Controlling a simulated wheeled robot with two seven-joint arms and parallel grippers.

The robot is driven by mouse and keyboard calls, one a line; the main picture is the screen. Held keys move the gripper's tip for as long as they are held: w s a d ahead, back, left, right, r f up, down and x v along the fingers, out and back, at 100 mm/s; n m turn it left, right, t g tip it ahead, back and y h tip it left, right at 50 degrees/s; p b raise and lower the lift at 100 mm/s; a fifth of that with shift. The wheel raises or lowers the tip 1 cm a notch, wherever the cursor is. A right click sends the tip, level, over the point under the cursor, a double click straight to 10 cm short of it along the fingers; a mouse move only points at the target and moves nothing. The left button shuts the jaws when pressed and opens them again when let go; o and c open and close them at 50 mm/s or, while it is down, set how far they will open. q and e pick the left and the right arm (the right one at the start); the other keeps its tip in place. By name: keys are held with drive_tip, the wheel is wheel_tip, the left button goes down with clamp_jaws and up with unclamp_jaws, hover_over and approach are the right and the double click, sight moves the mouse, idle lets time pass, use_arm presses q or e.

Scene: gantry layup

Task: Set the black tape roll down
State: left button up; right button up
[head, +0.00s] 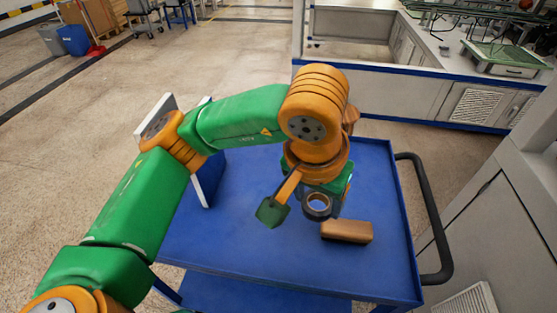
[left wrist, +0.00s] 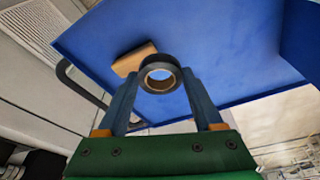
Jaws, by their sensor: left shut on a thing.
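The black tape roll (head: 318,215) has a pale inner ring and hangs over the blue cart top (head: 260,255). My left gripper (head: 322,203) points down and is shut on the tape roll. In the left wrist view the roll (left wrist: 160,89) sits between the two fingertips (left wrist: 160,80), with its hole facing the camera. I cannot tell how large the gap is between the roll and the cart top. My right gripper is not in view.
A brown block (head: 346,232) lies on the cart just right of the roll; it also shows in the left wrist view (left wrist: 133,60). The cart's front and left areas are bare. A black handle (head: 436,225) is on the cart's right side. White cabinets stand beyond.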

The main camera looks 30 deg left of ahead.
use_arm(q)
drive_tip(key=w+a+f, duration=0.2)
drive_tip(key=w+f, duration=0.1)
drive_tip(key=w+a+f+p, duration=0.1)
drive_tip(key=w+a+f, duration=0.1)
drive_tip(key=w+f, duration=0.1)
drive_tip(key=w+a+f+p, duration=0.1)
drive_tip(key=w+a+f, duration=0.1)
drive_tip(key=w, duration=0.2)
drive_tip(key=shift+w+f, duration=0.3)
drive_tip(key=shift+f, duration=0.1)
drive_tip(key=x, duration=0.2)
drive_tip(key=shift+s+a+f+p, duration=0.1)
drive_tip(key=shift+a+f+p, duration=0.1)
drive_tip(key=shift+f+p, duration=0.2)
drive_tip(key=shift+f, duration=0.5)
drive_tip(key=shift+f+b, duration=0.2)
drive_tip(key=shift+b, duration=0.15)
drive_tip(key=o, duration=1.4)
drive_tip(key=shift+r, duration=0.1)
drive_tip(key=shift+c, duration=0.2)
